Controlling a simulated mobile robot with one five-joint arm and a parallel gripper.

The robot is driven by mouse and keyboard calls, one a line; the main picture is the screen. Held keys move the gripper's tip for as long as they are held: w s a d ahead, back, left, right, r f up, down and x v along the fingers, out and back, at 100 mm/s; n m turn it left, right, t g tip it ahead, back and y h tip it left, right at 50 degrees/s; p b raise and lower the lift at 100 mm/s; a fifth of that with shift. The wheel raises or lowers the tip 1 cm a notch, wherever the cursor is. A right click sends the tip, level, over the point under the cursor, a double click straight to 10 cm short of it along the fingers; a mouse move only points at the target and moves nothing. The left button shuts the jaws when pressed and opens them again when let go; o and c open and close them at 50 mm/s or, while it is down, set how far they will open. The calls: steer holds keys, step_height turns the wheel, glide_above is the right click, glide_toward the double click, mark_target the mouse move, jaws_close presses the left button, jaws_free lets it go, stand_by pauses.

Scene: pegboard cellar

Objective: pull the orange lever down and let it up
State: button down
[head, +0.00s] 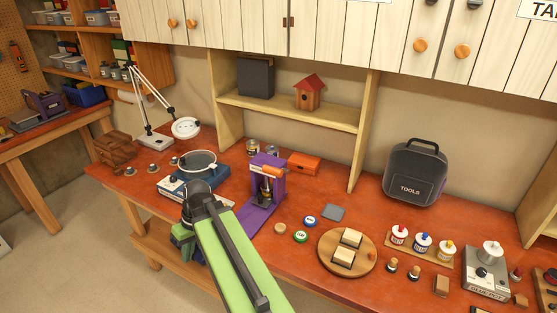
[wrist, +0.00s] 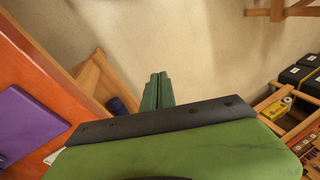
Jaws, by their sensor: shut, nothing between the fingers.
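The orange lever (head: 273,171) is on a purple press (head: 272,208) standing on the red-brown workbench, its grip near the top of the press. My green arm reaches in from the bottom of the head view, in front of and left of the press. My gripper (wrist: 157,80) shows in the wrist view as two dark green fingers, shut together and empty, over the floor beyond the bench edge. The flat purple base of the press also seems to show at the left of the wrist view (wrist: 35,125). The lever is not visible in the wrist view.
A blue device with a round top (head: 198,163) stands left of the press, and an orange box (head: 304,164) behind it. A round wooden board (head: 328,266), small discs and paint bottles lie to the right. In the wrist view, shelving with a yellow item (wrist: 275,110) is at right.

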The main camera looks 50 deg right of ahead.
mark_target(281, 172)
steer(key=s+d+r+t+y+p, duration=0.1)
steer(key=s+d+r+t+p, duration=0.15)
steer(key=d+r, duration=0.45)
steer(key=s+d+r+t+y+p, duration=0.1)
steer(key=d+r+t, duration=0.2)
steer(key=d, duration=0.7)
steer(key=s+d+r+t+y+p, duration=0.1)
steer(key=d+r+t, duration=0.1)
steer(key=d+r, duration=0.5)
steer(key=s+d+r+t+h+p, duration=0.1)
steer(key=s+d+r+t, duration=0.2)
steer(key=d, duration=0.5)
steer(key=s+d+r+t+h+p, duration=0.1)
steer(key=s+d+r+t, duration=0.2)
steer(key=s+d+r, duration=0.2)
steer(key=s+d, duration=0.3)
steer(key=shift+d+n, duration=0.15)
steer(key=shift+n, duration=0.25)
